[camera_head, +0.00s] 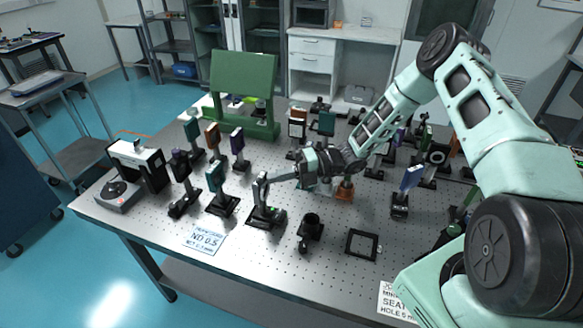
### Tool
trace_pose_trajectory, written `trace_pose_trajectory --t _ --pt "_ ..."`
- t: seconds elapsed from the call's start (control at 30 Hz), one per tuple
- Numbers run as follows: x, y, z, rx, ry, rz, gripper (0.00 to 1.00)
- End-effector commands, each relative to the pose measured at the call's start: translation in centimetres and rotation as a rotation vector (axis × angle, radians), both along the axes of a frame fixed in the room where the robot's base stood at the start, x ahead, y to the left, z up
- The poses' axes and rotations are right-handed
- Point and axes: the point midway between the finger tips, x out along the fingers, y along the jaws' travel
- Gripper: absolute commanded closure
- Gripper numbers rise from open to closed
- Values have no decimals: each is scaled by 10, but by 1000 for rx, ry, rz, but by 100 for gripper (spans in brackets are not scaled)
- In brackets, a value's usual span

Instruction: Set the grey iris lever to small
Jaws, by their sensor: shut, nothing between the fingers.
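My gripper (278,178) is shut and empty, pointing left above the middle of the optical table (285,262). Its fingertips are close to the upper part of an upright dark mount with a grey ring-like head (262,188), which looks like the iris. Whether the fingertips touch it cannot be told. The lever itself is too small to make out, so its setting cannot be read.
A white card marked ND 0.5 (205,240) lies near the front edge. A short black cylinder (310,226) and a flat black square frame (363,244) are right of the mount. Several optics mounts crowd the table behind. A green panel (243,82) stands at the back.

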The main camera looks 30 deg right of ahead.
Motion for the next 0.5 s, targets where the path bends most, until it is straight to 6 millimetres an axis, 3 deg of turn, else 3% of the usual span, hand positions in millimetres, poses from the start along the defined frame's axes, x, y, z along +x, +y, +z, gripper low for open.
trace_pose_trajectory --t 0.5 --pt "0 8 0 -22 -22 1 100"
